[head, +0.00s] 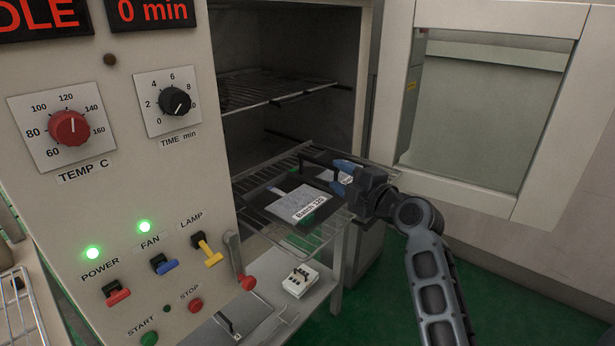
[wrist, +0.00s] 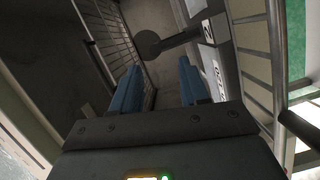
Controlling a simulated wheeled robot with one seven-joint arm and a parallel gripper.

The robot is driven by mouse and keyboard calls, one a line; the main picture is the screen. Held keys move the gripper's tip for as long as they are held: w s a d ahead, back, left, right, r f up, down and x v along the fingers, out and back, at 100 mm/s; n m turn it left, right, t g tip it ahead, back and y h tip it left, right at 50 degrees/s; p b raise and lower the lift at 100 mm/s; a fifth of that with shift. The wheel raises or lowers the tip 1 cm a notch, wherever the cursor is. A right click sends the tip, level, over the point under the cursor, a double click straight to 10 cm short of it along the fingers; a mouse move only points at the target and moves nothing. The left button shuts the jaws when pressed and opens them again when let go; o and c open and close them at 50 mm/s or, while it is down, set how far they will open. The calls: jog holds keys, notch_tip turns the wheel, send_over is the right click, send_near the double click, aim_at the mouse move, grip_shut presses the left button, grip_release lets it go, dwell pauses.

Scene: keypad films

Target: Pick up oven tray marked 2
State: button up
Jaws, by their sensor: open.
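The oven tray (head: 262,200) is a dark flat plate on the pulled-out lower wire rack in the head view. A pale sheet (head: 293,199) with a "Batch 120" label lies on it. In the wrist view a white tag (wrist: 207,32) marked 2 sits beside a dark bar that ends in a round disc (wrist: 148,43), apparently the tray's handle. My gripper (head: 342,172) is at the right edge of the tray, with blue fingertips. In the wrist view it (wrist: 156,74) is open and empty, with the handle beyond the fingertips. Contact cannot be told.
The lower wire rack (head: 329,231) sticks out of the oven, and an upper rack (head: 262,90) is inside. The oven door (head: 535,165) stands open at right. The control panel (head: 130,200) is at left. A small white block (head: 300,280) sits on the ledge below.

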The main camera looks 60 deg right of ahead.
aim_at(323, 165)
jog(key=x, duration=0.2)
jog(key=shift+w+d+r+p, duration=0.15)
jog(key=shift+w+d+p, duration=0.05)
jog(key=shift+p, duration=0.15)
jog(key=p+x, duration=0.1)
jog(key=x, duration=0.4)
jog(key=shift+w+d, duration=0.1)
jog(key=shift+w, duration=0.1)
grip_shut()
dwell(1.0)
